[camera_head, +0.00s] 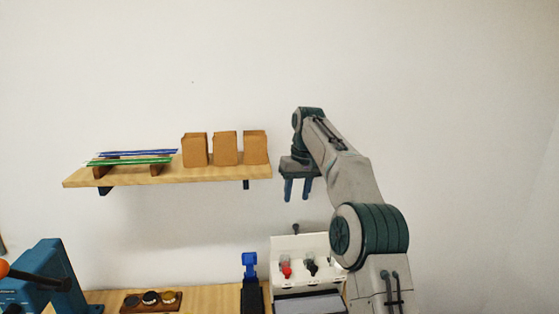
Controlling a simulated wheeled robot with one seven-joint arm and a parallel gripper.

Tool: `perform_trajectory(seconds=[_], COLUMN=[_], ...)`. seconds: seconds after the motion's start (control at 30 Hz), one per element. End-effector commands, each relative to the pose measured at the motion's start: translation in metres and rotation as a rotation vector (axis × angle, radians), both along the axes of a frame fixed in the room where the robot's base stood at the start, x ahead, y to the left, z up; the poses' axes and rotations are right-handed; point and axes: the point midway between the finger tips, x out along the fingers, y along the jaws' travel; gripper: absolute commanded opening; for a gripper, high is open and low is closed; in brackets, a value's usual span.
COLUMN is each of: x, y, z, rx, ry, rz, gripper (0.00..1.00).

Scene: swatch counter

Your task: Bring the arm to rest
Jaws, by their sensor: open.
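My gripper (298,189) hangs at the end of my raised arm, right of the wall shelf's right end and above the counter. Its two blue fingers point down and stand apart, with nothing between them. My arm rises from the lower right, bends at a large green-ringed joint and reaches up and to the left. The gripper is above a white holder box and does not appear to touch anything.
A wooden shelf (220,175) carries three brown paper bags (225,149) and blue and green rods on supports. Below are a counter (219,298), a white box (305,247), a blue upright item (250,266), a dark-wood tray (130,305) and a blue machine (45,280). The upper wall is bare.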

Motion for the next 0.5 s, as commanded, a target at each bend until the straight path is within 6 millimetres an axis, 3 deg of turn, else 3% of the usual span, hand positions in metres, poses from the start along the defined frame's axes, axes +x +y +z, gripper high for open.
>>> perform_trajectory(seconds=[0.2, 0.5], x=[-0.046, -0.126], y=[-0.003, -0.022], z=[0.021, 0.026], rx=[-0.048, -0.092], ry=[-0.047, -0.107], rz=[-0.018, -0.074], gripper=[0.40, 0.40])
